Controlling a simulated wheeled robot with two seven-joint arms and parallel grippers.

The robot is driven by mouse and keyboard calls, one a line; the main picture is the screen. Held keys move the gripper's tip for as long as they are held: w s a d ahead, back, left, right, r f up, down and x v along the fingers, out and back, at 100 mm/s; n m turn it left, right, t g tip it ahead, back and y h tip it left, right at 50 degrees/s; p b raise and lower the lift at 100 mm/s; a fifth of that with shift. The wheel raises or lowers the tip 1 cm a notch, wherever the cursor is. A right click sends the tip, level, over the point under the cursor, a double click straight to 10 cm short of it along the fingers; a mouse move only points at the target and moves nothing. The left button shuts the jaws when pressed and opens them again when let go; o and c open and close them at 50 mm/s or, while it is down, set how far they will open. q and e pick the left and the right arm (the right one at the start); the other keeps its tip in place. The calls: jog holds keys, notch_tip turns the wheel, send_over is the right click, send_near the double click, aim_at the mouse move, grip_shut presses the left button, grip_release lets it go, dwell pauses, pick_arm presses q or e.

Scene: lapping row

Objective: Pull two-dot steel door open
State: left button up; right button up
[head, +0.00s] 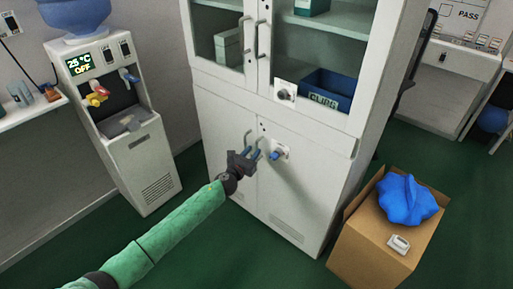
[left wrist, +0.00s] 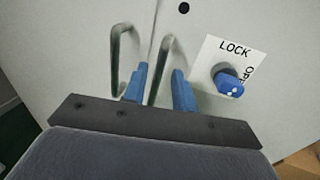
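The steel cabinet's lower right door (head: 290,195) looks shut and carries a LOCK plate (left wrist: 213,60) with a blue knob (left wrist: 229,83) bearing two white dots. The knob also shows in the head view (head: 275,155). Two upright bar handles stand side by side at the door seam: the left handle (left wrist: 116,60) and the right handle (left wrist: 161,68). My left gripper (head: 252,154) is at these handles. In the left wrist view its blue fingers (left wrist: 160,82) are apart, on either side of the right handle, with small gaps visible. My right gripper is not in view.
Above are glass doors with their own handles and a dark knob (head: 284,94). A cardboard box (head: 365,250) with a blue bag (head: 406,200) on it stands right of the cabinet. A water dispenser (head: 130,130) stands to the left. Green floor is clear in front.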

aim_at(256, 148)
pick_arm(q)
jog(key=shift+x, duration=1.95)
grip_shut()
